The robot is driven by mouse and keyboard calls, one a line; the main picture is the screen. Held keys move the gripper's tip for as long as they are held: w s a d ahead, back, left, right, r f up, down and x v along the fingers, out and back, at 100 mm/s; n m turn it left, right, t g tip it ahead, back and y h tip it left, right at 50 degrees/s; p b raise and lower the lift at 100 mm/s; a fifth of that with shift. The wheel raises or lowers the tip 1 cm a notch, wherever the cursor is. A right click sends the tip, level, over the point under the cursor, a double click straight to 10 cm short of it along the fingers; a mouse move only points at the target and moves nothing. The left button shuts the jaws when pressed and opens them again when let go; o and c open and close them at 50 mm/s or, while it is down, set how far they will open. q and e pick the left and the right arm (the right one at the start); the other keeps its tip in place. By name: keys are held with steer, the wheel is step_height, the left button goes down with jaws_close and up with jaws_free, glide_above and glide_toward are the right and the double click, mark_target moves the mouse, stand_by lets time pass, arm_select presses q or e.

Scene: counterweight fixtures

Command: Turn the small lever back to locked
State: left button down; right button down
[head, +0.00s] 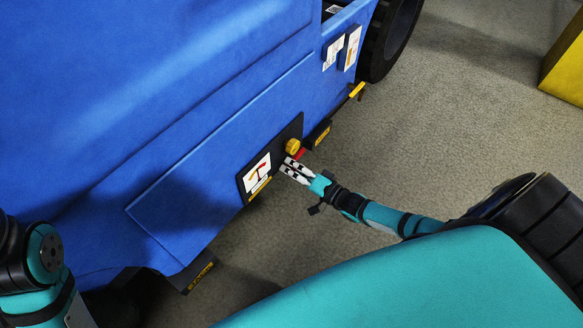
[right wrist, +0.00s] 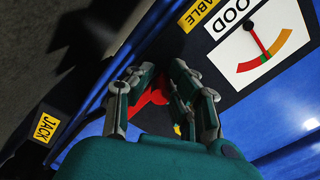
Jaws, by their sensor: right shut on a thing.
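The small lever (head: 300,154) is red and sits on a dark plate on the side of the blue machine, beside a yellow knob (head: 292,146). My right gripper (head: 285,165) reaches the plate from the right and is shut on the lever. In the right wrist view the red lever (right wrist: 155,98) shows between the fingers of my right gripper (right wrist: 159,76), partly hidden by them. I cannot tell its exact angle. My left arm shows at the lower left of the head view, but its gripper is out of view.
A white gauge panel (head: 257,173) with a red needle is on the same plate; it also shows in the right wrist view (right wrist: 252,50). The blue machine (head: 150,90) fills the left. A yellow block (head: 568,65) stands far right. Open floor lies between.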

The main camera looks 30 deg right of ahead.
steer(key=c, duration=1.2)
jaws_free()
steer(key=shift+d+r, duration=0.3)
steer(key=shift+c, duration=0.2)
steer(key=shift+a+f, duration=0.1)
steer(key=shift+s, duration=0.2)
steer(key=v, duration=1.1)
steer(key=shift+s, duration=0.3)
